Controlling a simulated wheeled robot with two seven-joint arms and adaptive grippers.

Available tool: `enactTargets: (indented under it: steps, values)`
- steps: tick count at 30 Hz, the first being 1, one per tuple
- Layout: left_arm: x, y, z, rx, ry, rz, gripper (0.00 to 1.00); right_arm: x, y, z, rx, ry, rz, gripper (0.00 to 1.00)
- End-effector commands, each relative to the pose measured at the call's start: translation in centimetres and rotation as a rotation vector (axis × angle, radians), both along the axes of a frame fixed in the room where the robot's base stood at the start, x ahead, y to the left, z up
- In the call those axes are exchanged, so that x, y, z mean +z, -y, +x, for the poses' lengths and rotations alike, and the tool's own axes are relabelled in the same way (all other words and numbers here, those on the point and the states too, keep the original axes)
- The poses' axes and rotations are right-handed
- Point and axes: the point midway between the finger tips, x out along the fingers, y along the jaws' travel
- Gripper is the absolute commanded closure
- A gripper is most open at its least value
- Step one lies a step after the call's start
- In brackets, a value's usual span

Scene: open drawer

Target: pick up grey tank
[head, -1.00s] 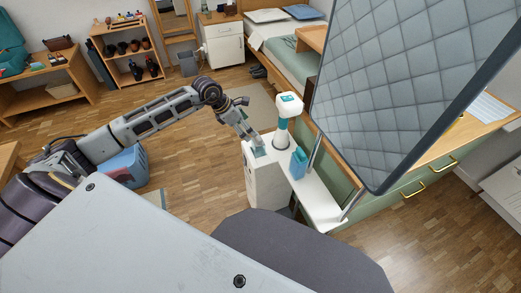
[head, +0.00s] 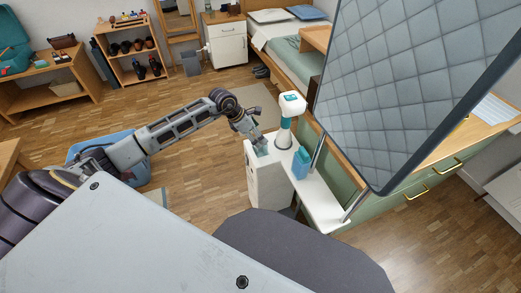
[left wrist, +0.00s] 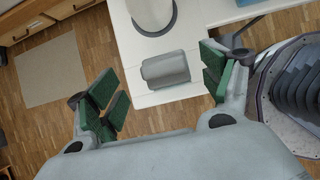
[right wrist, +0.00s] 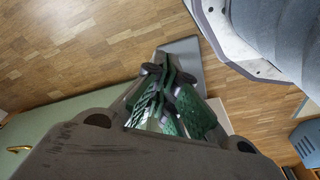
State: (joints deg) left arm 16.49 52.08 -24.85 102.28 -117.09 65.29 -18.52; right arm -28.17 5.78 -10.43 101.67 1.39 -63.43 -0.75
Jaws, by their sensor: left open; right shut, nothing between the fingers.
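The grey tank (left wrist: 165,69) lies on a white top in the left wrist view, beside the round base of a white and teal device. In the head view it is a small grey-teal patch (head: 262,150) on the white cabinet, partly hidden by my left gripper (head: 256,138). In the left wrist view my left gripper (left wrist: 163,88) is open, with one green-padded finger on each side of the tank and nothing held. Contact with the tank cannot be told. My right gripper (right wrist: 172,100) is shut and empty in the right wrist view, away from the tank.
The white and teal device (head: 287,118) stands just behind the tank. A blue container (head: 301,163) stands to the right on the white top (head: 318,200). Open wooden floor (head: 200,170) lies left of the white cabinet (head: 265,182).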

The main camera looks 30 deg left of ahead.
Motion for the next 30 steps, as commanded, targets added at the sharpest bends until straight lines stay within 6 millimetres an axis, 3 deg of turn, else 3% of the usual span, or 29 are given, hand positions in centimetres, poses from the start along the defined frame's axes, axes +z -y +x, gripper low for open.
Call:
enactTargets:
  steps: [9, 22, 30]
  values:
    - [-1.7, 0.7, 0.7, 0.000, 0.000, -0.002, 0.20, 1.3, -0.3, 0.1, 0.001, -0.001, 0.006, 1.00]
    - [-1.9, 0.8, 0.8, 0.000, -0.001, -0.001, 0.20, 0.8, -0.3, -0.7, 0.001, -0.015, 0.005, 1.00]
    - [-3.7, 1.6, 1.2, 0.000, -0.001, -0.002, 0.20, 1.7, -0.5, -0.3, 0.003, -0.018, 0.006, 1.00]
